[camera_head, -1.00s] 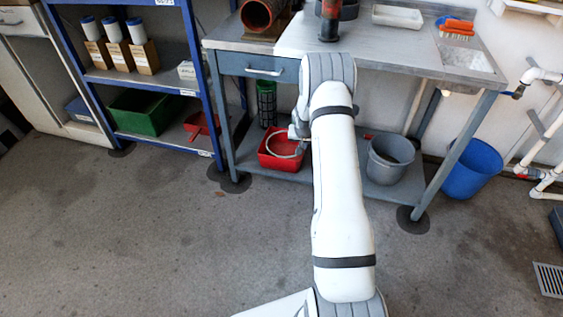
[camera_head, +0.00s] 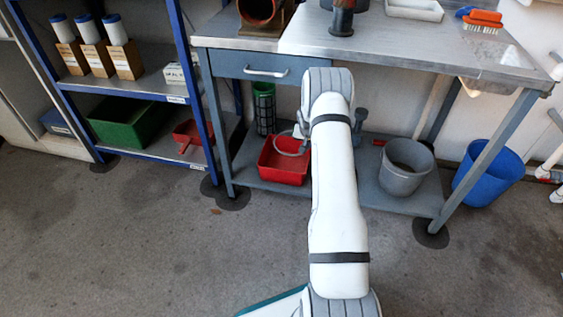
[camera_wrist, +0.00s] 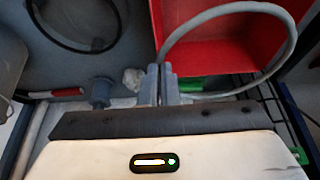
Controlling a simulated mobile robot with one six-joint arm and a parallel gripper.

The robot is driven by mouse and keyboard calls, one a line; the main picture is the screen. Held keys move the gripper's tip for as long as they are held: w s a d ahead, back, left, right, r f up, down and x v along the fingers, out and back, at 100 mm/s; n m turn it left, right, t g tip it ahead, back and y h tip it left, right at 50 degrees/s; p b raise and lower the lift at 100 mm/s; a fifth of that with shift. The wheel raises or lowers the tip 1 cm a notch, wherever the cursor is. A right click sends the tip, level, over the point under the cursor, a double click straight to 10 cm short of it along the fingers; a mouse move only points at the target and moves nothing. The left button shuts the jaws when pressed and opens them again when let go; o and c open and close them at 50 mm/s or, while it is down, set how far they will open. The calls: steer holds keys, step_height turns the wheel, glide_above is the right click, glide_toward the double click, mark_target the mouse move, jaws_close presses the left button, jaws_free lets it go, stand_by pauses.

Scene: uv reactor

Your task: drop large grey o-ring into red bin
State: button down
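The large grey o-ring (camera_wrist: 222,10) is a thin pale loop. It runs from my gripper (camera_wrist: 162,84) out across the red bin in the wrist view. My gripper is shut on the ring's near edge; the fingers lie close together. The red bin (camera_wrist: 208,51) is open and shows no other contents in the visible part. In the head view the red bin (camera_head: 282,175) stands on the table's lower shelf, left of my arm. Part of the ring (camera_head: 288,153) shows over its opening. Whether the ring touches the bin is unclear. My arm hides part of my gripper there.
A grey bucket (camera_head: 401,180) stands right of my arm on the lower shelf. The workbench top (camera_head: 390,48) overhangs the shelf. A blue bucket (camera_head: 490,168) and blue shelving (camera_head: 203,95) flank the table.

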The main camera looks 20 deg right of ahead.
steer(key=f, duration=0.1)
steer(key=f+b, duration=0.1)
steer(key=f, duration=0.1)
steer(key=f+b, duration=0.1)
steer(key=f, duration=0.1)
steer(key=shift+w+a+f, duration=0.1)
steer(key=shift+w+a, duration=0.1)
steer(key=shift+a, duration=0.15)
steer(key=c, duration=1.6)
jaws_free()
steer(key=p+v, duration=0.3)
steer(key=v, duration=0.4)
steer(key=shift+s+a+r, duration=0.1)
steer(key=shift+s+r, duration=0.05)
steer(key=shift+r, duration=0.25)
steer(key=shift+s+f, duration=0.1)
